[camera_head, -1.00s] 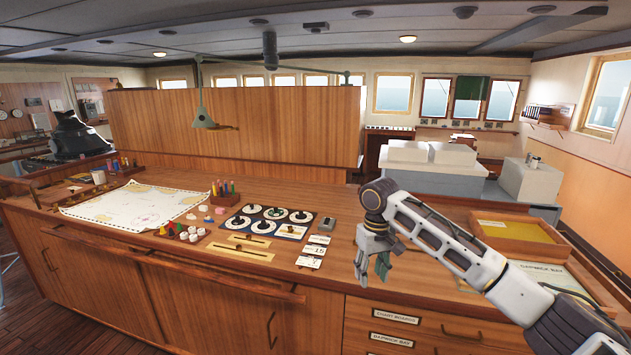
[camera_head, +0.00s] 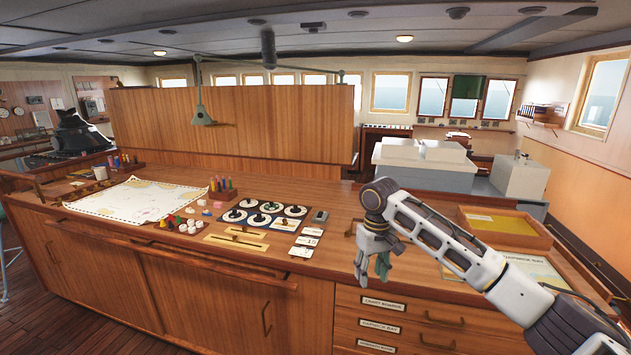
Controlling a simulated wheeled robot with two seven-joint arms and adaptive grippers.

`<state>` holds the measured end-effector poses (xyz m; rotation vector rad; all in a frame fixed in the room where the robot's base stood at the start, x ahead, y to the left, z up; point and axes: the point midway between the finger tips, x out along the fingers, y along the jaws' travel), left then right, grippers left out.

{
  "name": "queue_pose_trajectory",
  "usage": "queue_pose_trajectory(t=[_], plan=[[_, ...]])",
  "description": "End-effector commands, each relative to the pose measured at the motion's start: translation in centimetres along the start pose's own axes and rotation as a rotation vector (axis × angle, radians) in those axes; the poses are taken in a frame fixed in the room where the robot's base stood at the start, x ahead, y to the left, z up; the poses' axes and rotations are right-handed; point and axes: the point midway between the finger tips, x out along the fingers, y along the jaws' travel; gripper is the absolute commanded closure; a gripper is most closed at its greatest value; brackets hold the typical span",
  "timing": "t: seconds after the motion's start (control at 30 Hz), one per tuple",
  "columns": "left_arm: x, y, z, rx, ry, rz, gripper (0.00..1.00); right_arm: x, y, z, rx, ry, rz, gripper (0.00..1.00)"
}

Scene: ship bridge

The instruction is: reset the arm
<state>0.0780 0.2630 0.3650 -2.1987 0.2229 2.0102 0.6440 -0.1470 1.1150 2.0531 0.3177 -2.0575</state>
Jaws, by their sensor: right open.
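My right arm (camera_head: 455,240) comes in from the lower right. Its right gripper (camera_head: 372,274) points down in front of the front edge of the wooden chart counter (camera_head: 350,215), above the labelled drawers. It is open, and nothing shows between its fingers. My left gripper is not in the head view.
The counter's middle back is clear.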

Motion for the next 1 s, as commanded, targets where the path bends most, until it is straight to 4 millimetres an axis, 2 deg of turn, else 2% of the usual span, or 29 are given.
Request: queue_pose_trajectory(t=[0.43, 0.67, 0.87, 1.0], plan=[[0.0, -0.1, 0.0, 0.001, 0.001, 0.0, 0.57, 1.4, 0.0, -0.6, 0.009, 0.014, -0.018, 0.57], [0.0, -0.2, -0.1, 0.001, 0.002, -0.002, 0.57, 3.1, 0.0, -1.3, 0.021, 0.03, -0.038, 0.57], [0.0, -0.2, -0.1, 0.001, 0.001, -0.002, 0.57, 5.7, 0.0, -2.2, 0.038, 0.053, -0.064, 0.57], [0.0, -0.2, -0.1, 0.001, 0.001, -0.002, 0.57, 8.5, 0.1, -3.0, 0.057, 0.075, -0.088, 0.57]])
